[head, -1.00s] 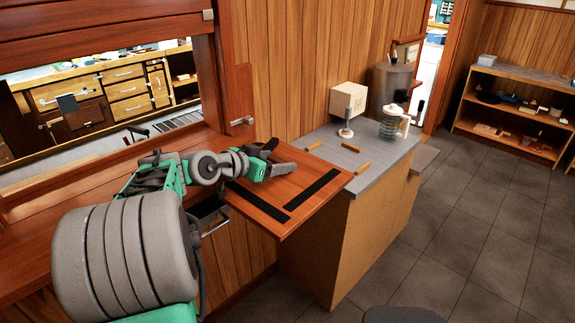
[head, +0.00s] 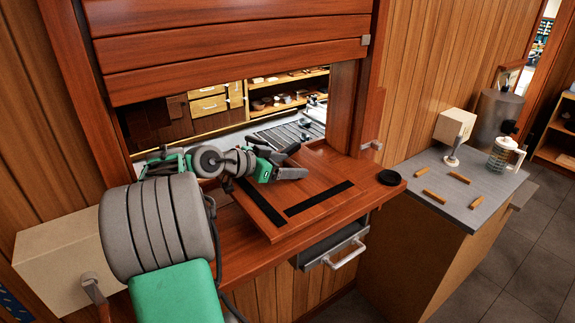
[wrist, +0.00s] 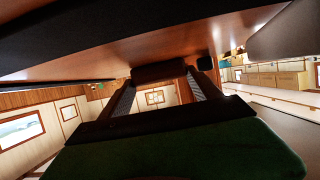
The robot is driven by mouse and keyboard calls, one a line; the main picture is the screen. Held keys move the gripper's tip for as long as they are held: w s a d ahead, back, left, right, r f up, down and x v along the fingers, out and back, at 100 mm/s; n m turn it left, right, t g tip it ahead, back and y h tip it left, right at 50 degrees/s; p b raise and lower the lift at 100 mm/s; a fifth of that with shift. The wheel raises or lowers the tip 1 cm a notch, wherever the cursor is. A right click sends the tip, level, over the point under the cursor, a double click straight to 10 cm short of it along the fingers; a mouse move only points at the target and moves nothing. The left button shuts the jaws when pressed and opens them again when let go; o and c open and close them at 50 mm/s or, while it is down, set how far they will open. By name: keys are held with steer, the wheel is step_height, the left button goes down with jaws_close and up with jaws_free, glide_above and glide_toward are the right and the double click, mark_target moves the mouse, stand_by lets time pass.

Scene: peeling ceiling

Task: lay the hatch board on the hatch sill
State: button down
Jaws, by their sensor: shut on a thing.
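The hatch board (head: 322,178) is a reddish-brown wooden panel with two black strips. It is over the hatch sill (head: 235,252), the wooden ledge under the opening, and its front edge reaches near the sill's front edge. I cannot tell whether it touches the sill. My gripper (head: 297,165) is at the board's left and rear part, shut on the board. In the wrist view the board (wrist: 160,40) fills the top, and a brown piece sits between the fingers of my gripper (wrist: 163,85). The actual contact is partly hidden.
A black round object (head: 390,178) lies on the sill's right end, close to the board. A grey drawer with a handle (head: 340,255) is below the sill. A shutter (head: 225,45) hangs above the opening. A grey-topped counter (head: 470,180) stands at the right.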

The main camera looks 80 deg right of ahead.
steer(key=shift+s+f+b, duration=0.1)
steer(key=shift+f+b, duration=0.2)
steer(key=shift+f, duration=0.1)
steer(key=shift+w+f+b, duration=0.3)
steer(key=shift+f+b, duration=0.05)
steer(key=shift+f, duration=1.15)
steer(key=shift+s, duration=0.1)
steer(key=shift+a+b, duration=0.15)
steer(key=shift+b, duration=0.45)
steer(key=shift+f+b, duration=1.3)
steer(key=shift+f, duration=0.15)
steer(key=shift+f+b, duration=0.35)
steer(key=shift+b, duration=0.1)
